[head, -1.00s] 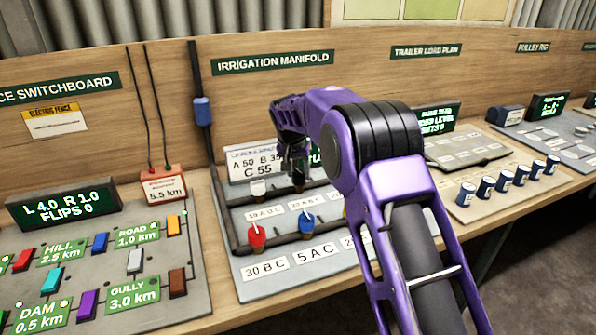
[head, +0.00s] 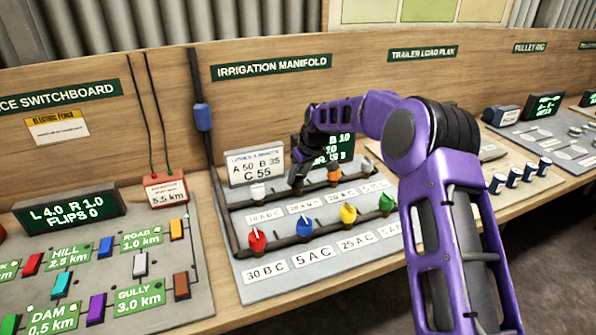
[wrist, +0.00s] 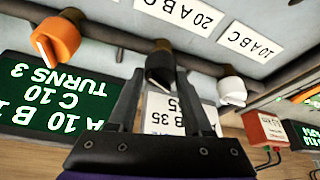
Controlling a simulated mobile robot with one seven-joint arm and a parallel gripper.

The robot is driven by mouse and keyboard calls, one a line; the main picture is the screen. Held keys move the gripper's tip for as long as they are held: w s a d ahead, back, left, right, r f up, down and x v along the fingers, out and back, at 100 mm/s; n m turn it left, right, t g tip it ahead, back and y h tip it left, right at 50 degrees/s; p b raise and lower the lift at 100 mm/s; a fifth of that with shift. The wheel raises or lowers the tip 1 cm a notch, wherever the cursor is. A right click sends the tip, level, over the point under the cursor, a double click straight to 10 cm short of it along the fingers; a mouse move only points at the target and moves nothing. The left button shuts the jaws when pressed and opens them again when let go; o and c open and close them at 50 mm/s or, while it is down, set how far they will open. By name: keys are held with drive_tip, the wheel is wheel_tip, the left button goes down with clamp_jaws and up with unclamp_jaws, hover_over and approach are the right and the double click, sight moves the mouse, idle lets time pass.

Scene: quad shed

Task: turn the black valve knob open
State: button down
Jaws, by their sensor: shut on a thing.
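The black valve knob (wrist: 160,66) sits on the rear pipe of the irrigation manifold, between an orange knob (wrist: 56,40) and a white knob (wrist: 231,88) in the wrist view. A pale pointer shows on its face; I cannot tell its exact angle. My gripper (wrist: 161,80) has one finger on each side of the black knob and is shut on it. In the head view my gripper (head: 298,182) reaches down at the rear row, largely hiding the black knob. The white knob (head: 254,192) is to its left and the orange knob (head: 333,175) to its right.
Red (head: 257,240), blue (head: 304,227), yellow (head: 348,214) and green (head: 386,202) knobs stand on the front pipe. A paper card (head: 254,167) and a green-lit display (head: 340,150) stand close behind my gripper. The display reads TURNS 3 in the wrist view.

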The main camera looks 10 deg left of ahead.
drive_tip(key=n+g+p, duration=0.1)
drive_tip(key=n, duration=0.1)
drive_tip(key=n+g+p, duration=0.1)
drive_tip(key=n, duration=0.2)
drive_tip(key=shift+d+n+y, duration=0.1)
drive_tip(key=shift+n+y, duration=0.2)
drive_tip(key=shift+y, duration=0.1)
drive_tip(key=shift+f, duration=0.1)
drive_tip(key=shift+c, duration=1.6)
unclamp_jaws()
drive_tip(key=shift+w, duration=0.1)
drive_tip(key=v, duration=1.7)
drive_tip(key=shift+d+p, duration=0.2)
drive_tip(key=shift+p, duration=0.1)
